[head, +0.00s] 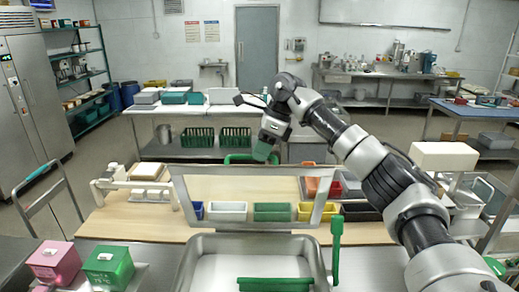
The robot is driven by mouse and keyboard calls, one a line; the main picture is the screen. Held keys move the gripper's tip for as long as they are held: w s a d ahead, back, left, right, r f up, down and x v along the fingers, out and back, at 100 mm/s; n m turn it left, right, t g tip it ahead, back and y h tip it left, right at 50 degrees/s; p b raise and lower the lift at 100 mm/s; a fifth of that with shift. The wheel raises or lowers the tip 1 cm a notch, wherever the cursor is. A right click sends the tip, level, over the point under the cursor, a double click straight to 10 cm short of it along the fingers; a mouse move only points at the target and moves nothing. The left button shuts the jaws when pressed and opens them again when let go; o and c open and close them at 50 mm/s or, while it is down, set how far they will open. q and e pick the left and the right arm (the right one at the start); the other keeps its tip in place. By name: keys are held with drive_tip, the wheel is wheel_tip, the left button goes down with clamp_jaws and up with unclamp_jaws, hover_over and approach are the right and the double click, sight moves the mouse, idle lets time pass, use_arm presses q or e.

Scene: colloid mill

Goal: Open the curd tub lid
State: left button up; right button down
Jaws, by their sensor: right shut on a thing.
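The curd tub (186,272) is a steel basin with a pale inside at the bottom centre. Its lid (179,196) is a metal-framed, see-through panel raised at the tub's far side, with its top edge leaning away from me. A green handle (236,158) shows at the lid's top edge. My right gripper (264,151) reaches in from the right and is shut on this handle; its fingertips partly hide the grip. The tub's top is uncovered towards me. My left gripper is not in view.
A wooden-topped table (130,216) behind the lid bears several coloured bins. A green upright lever (336,250) stands at the tub's right, and a green bar (275,284) at its front. A pink box (54,264) and a green box (108,267) stand at the left.

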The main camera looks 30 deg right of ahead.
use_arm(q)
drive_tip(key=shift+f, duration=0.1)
use_arm(e)
drive_tip(key=shift+d+f, duration=0.1)
drive_tip(key=shift+f, duration=0.45)
drive_tip(key=c, duration=1.4)
unclamp_jaws()
drive_tip(key=shift+w, duration=0.1)
drive_tip(key=shift+o, duration=1.4)
drive_tip(key=shift+w+d+f, duration=0.15)
drive_tip(key=shift+w, duration=0.1)
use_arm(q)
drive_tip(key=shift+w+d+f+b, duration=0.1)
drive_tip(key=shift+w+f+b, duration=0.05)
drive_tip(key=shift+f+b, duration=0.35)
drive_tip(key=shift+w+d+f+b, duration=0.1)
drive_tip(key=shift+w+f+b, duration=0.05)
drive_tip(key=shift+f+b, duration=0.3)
use_arm(e)
drive_tip(key=v, duration=1.1)
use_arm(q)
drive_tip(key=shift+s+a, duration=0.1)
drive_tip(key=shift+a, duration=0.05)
